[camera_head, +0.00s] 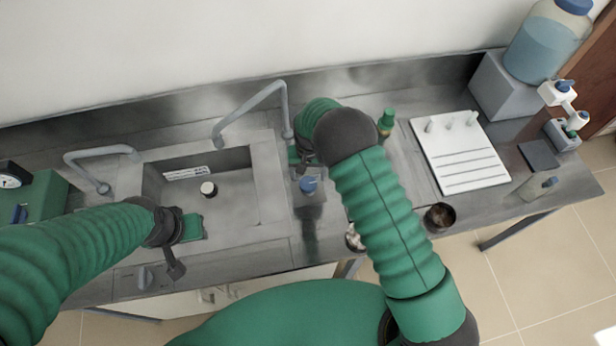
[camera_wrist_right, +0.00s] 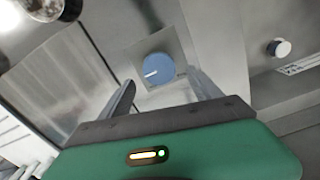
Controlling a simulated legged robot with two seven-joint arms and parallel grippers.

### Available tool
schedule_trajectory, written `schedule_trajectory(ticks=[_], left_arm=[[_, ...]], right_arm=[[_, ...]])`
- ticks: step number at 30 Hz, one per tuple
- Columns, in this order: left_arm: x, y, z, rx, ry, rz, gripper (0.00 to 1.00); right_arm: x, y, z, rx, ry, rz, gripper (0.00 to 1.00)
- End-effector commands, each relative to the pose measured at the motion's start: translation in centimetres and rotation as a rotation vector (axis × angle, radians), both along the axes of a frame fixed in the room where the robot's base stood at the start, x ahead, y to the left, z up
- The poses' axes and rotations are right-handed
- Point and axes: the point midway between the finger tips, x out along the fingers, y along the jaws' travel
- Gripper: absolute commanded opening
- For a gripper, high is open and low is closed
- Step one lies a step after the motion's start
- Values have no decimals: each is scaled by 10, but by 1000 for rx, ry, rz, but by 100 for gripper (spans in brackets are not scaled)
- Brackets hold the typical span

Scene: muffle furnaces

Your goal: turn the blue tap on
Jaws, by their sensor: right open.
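The blue tap (camera_head: 309,185) is a round blue knob on the steel counter, right of the sink. In the right wrist view the blue tap (camera_wrist_right: 155,70) shows a white mark on its face and sits on a square plate. My right gripper (camera_head: 303,172) is just behind the knob in the head view, partly hidden by its own arm. In the wrist view my right gripper (camera_wrist_right: 163,84) is open, with the knob showing between and beyond its two fingers; contact cannot be told. My left gripper (camera_head: 176,245) is over the left front of the sink, its jaws unclear.
The steel sink (camera_head: 265,190) has a tall grey spout (camera_head: 250,103) behind it and another spout (camera_head: 100,153) at left. A grey knob (camera_head: 145,278) is on the front left. A white rack (camera_head: 460,165), a metal cup (camera_head: 439,217) and a green-capped bottle (camera_head: 386,122) stand right.

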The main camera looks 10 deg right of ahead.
Motion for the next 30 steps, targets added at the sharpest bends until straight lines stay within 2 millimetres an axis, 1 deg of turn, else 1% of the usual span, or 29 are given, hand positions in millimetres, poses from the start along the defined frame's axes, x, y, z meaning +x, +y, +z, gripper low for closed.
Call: schedule_trajectory(ticks=[1,3,6,9,16,17,30], left_arm=[[0,0,6,0,0,0,36],[0,0,9,0,0,0,36],[0,0,11,0,0,0,36],[0,0,11,0,0,0,36],[0,0,11,0,0,0,36],[0,0,11,0,0,0,36],[0,0,11,0,0,0,36]], right_arm=[[-2,0,-9,-2,2,1,73],[-2,0,-22,-1,0,1,73],[-2,0,-35,0,-2,1,73],[-2,0,-42,-1,-3,1,73],[0,0,-44,1,-2,0,73],[0,0,-44,1,-2,0,71],[-2,0,-43,1,-2,1,13]])
